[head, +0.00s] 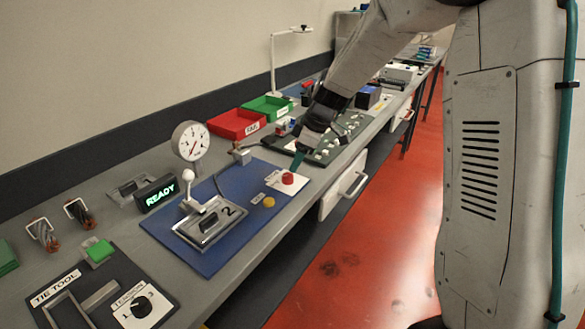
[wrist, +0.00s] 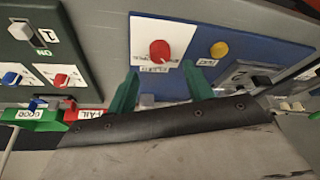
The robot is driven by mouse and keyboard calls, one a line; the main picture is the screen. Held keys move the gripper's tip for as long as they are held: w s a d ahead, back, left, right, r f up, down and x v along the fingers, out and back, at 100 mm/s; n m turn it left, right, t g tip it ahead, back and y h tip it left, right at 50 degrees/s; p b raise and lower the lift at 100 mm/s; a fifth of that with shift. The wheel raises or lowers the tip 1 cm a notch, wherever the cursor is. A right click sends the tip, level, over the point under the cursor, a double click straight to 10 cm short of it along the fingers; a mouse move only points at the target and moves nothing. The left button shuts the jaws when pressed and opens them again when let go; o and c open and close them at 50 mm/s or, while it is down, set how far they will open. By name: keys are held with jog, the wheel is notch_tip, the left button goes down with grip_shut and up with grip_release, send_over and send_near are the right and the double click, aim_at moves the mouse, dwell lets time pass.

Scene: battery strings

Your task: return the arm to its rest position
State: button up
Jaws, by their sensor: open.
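My gripper (head: 298,160) hangs over the workbench at the back right end of the blue panel (head: 228,262), with my arm reaching down from the upper right. In the wrist view my gripper (wrist: 160,82) shows two green fingers spread apart with nothing between them. A red button (head: 287,179) on a white plate lies close to the fingertips. The button (wrist: 160,50) also shows beyond the fingers in the wrist view. I cannot tell the height of the fingertips above the panel.
A dial gauge (head: 190,141) and a lit READY display (head: 156,193) stand near the blue panel. A red bin (head: 237,124) and a green bin (head: 268,108) sit along the wall. A lamp post (head: 273,65) rises behind. The red floor (head: 345,255) beside the bench is clear.

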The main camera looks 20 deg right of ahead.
jog(key=shift+v, duration=1)
jog(key=s+r+m+h, duration=0.1)
jog(key=s+r+m, duration=0.2)
jog(key=s, duration=0.9)
jog(key=s+r+m+h, duration=0.1)
jog(key=s+r+m, duration=0.2)
jog(key=s, duration=0.9)
jog(key=s+r+m+h, duration=0.1)
jog(key=s+r+m, duration=0.2)
jog(key=s, duration=0.9)
jog(key=m, duration=0.2)
jog(key=shift+s+d+r+m+g+h, duration=0.25)
jog(key=shift+d+r+m+g+h, duration=0.05)
jog(key=shift+r+m+g+h, duration=0.1)
